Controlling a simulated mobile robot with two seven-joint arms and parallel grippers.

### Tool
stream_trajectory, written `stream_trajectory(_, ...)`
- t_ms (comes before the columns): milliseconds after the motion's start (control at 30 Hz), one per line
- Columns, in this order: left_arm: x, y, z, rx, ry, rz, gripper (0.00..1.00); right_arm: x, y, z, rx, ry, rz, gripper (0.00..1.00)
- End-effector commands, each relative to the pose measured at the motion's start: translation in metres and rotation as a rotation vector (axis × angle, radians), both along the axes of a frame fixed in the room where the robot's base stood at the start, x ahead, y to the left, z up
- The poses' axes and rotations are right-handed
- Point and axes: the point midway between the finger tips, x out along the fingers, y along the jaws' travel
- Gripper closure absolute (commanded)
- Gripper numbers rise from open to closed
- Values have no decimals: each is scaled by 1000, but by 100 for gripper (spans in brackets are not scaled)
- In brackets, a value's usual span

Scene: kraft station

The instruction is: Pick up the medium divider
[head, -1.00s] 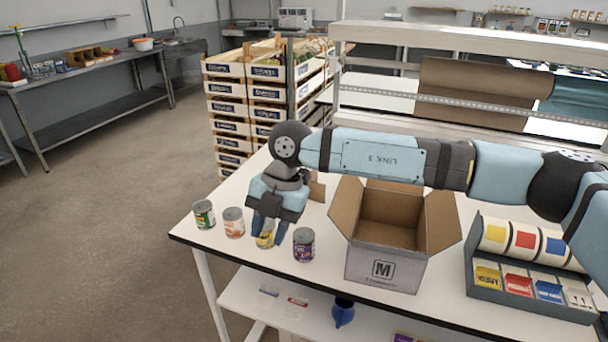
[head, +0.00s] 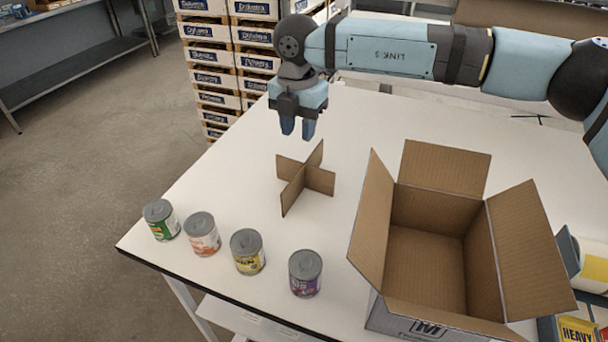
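The divider (head: 293,181) is a brown cardboard cross standing upright on the white table, left of the open box. It is the only divider that I see. My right gripper (head: 298,129) is above and behind the divider in the head view, pointing down. Its two blue fingers are apart with nothing between them, and they do not touch the divider. My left gripper is not in view.
An open cardboard box (head: 384,316) with raised flaps stands right of the divider. Several cans, such as the yellow-labelled one (head: 248,252), line the table's front left. Label cards (head: 577,331) are at the right edge. Stacked crates (head: 212,80) stand behind the table.

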Motion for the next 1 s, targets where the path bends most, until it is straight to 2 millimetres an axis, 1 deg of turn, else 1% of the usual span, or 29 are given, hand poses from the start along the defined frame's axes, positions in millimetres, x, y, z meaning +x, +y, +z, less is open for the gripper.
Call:
stream_trajectory(167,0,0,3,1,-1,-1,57,-1,0,-29,-2,5,0,66)
stream_trajectory(300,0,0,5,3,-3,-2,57,-1,0,-57,-2,5,1,66)
stream_trajectory(400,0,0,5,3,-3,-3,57,-1,0,-72,-1,4,0,66)
stream_trajectory(500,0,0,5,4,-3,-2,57,0,0,-80,0,1,0,66)
stream_trajectory(667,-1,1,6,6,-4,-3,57,-1,1,-88,-1,3,0,66)
stream_trajectory(767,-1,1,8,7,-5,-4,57,-3,1,-98,-1,4,0,66)
stream_trajectory(900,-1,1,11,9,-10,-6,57,-5,2,-120,-1,4,0,66)
stream_trajectory(1000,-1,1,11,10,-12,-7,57,-5,2,-132,-1,3,0,66)
